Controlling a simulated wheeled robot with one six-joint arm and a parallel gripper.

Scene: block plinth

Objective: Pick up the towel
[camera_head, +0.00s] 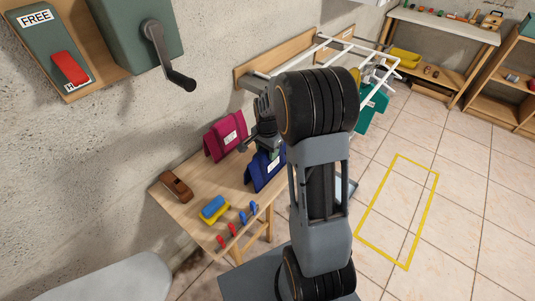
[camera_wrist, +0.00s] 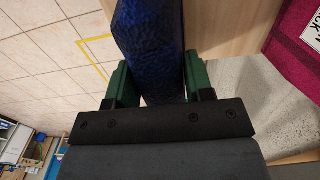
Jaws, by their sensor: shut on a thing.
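The dark blue folded towel (camera_head: 262,171) stands tent-like with a white label at the right part of the wooden table. My gripper (camera_head: 268,142) is above it and shut on its top ridge. In the wrist view the blue towel (camera_wrist: 150,40) runs between the two green fingers of my gripper (camera_wrist: 157,84), which press on both sides. I cannot tell whether its lower edge touches the table. A magenta towel (camera_head: 225,136) with a white label stands to the left, apart from my gripper. A teal towel (camera_head: 371,107) hangs from the white rack, partly hidden by my arm.
The wooden table (camera_head: 188,218) also holds a wooden plane (camera_head: 175,187), a blue-and-yellow block (camera_head: 214,209) and several small red and blue pieces. The white rack (camera_head: 327,43) projects from the wall behind. Tiled floor with a yellow outline (camera_head: 375,199) is clear at right.

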